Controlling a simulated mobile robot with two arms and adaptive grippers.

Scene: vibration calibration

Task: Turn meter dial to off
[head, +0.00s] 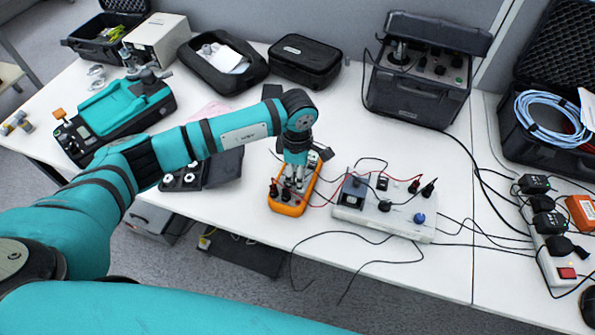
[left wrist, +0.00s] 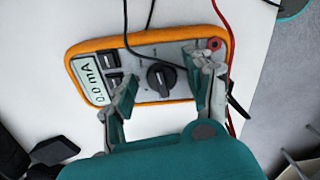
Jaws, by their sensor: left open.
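The orange multimeter (head: 290,208) lies on the white table in the head view, with red and black leads plugged into its near end. My left gripper (head: 294,178) is over it and hides much of its face. In the left wrist view the meter (left wrist: 152,38) shows a display (left wrist: 89,79) reading 0.0 mA. Its black dial (left wrist: 161,76) sits between the two open fingers of my left gripper (left wrist: 165,92). I cannot tell whether a finger touches the meter. My right gripper is not in view.
A grey box with sockets and a blue knob (head: 384,204) stands right of the meter, with loose cables around it. A black case (head: 418,85) stands behind. A power strip (head: 555,258) is at the right. A teal device (head: 115,117) is at the left.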

